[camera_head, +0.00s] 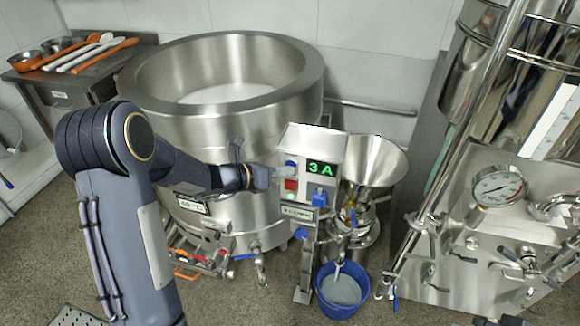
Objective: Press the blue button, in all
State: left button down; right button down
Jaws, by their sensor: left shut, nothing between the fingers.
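The colloid mill's control box (309,145) stands at the centre, with a green display (322,168) reading 3A. A small blue button (291,164) sits on the left of its face, above a red button (291,185). My left gripper (277,176) is shut and empty, with its tips at the left edge of the box, close to the blue button. I cannot tell whether the tips touch it. My right gripper is not in view.
A large steel vat (225,105) stands behind my left arm. A steel funnel (372,163) is right of the box, and a blue bucket (341,290) with pale liquid is below. A steel machine with a gauge (498,187) fills the right side.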

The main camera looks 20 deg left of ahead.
pick_arm(q)
jog(key=shift+s, duration=0.85)
jog(key=shift+s, duration=0.1)
jog(key=s+b, duration=0.1)
jog(key=s, duration=0.3)
jog(key=shift+s, duration=0.4)
dwell(0.3)
